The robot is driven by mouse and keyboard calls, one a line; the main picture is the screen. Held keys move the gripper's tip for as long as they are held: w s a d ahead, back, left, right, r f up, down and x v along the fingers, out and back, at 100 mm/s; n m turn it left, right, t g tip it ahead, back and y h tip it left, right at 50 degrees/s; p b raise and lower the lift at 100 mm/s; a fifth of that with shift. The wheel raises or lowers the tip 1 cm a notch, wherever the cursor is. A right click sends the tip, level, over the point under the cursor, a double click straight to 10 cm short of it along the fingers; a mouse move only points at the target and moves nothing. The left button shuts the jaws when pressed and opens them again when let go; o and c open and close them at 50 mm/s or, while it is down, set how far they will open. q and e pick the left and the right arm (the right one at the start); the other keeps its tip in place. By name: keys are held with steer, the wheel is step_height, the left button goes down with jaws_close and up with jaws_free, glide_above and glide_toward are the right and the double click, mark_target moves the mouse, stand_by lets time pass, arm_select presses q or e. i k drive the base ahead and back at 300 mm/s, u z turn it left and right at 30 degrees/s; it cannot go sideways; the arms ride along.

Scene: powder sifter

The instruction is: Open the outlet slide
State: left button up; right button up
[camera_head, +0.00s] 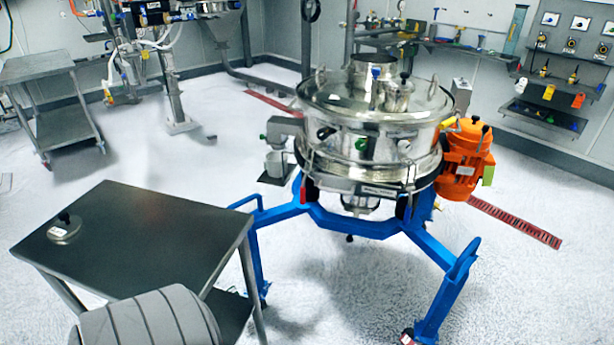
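The powder sifter (375,125) is a round, shiny steel vessel with a lid, standing on a blue frame (345,222) in the middle of the view. A grey spout (284,130) sticks out from its left side. A small light container (277,164) is below the spout. Another outlet part (358,204) hangs under the vessel. I cannot make out the outlet slide or tell whether it is open or shut. Neither of my grippers is in view.
A dark-topped table (135,250) at the front left carries a small round metal lid with a knob (64,228). An orange motor (466,160) is on the sifter's right. A grey cart (55,110) stands at the back left. The floor at the right front is clear.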

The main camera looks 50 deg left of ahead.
mark_target(350, 239)
steer(key=u, duration=0.05)
steer(key=i, duration=1.1)
steer(key=u, duration=0.55)
